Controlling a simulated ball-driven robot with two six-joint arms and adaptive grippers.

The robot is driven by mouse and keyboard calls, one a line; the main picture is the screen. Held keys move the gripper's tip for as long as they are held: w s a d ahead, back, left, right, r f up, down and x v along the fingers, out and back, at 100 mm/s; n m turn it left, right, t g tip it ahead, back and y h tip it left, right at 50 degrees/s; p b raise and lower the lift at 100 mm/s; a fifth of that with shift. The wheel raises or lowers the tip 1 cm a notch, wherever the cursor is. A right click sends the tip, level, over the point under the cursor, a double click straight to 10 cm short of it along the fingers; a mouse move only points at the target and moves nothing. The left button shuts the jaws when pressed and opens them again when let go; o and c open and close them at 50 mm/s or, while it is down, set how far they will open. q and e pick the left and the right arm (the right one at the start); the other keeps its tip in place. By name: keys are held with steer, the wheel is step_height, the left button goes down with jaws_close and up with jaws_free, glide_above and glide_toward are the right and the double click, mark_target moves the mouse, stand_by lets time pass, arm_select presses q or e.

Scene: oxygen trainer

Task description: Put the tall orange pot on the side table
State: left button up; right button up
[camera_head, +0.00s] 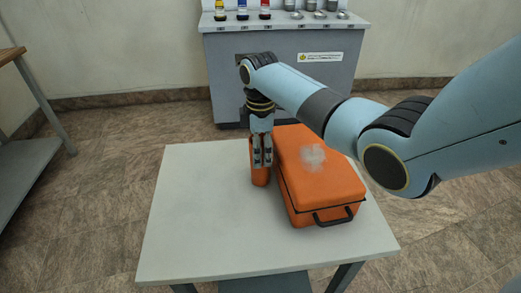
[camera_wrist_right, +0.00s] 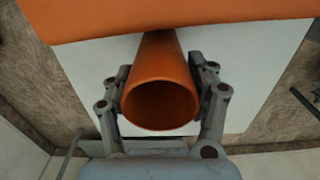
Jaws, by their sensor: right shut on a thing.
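The tall orange pot (camera_head: 260,175) is an open cylinder, upright at the left side of an orange case on the pale table (camera_head: 190,230). My right gripper (camera_head: 262,160) reaches down from above and is shut on the pot. In the right wrist view the pot's open mouth (camera_wrist_right: 160,103) sits between the two fingers (camera_wrist_right: 162,90). The pot's base is low at the tabletop; I cannot tell for sure whether it touches. My left gripper is not in view.
The orange case (camera_head: 330,190) with a black handle lies close to the pot's right. A grey cabinet (camera_head: 285,75) with bottles and metal pots stands behind. A shelf table (camera_head: 30,150) is at the far left. The table's left and front parts are clear.

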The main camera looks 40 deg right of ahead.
steer(key=o, duration=1.2)
steer(key=shift+f, duration=0.1)
step_height(320, 180, up, 12)
steer(key=shift+r+p, duration=0.2)
steer(key=shift+p, duration=0.1)
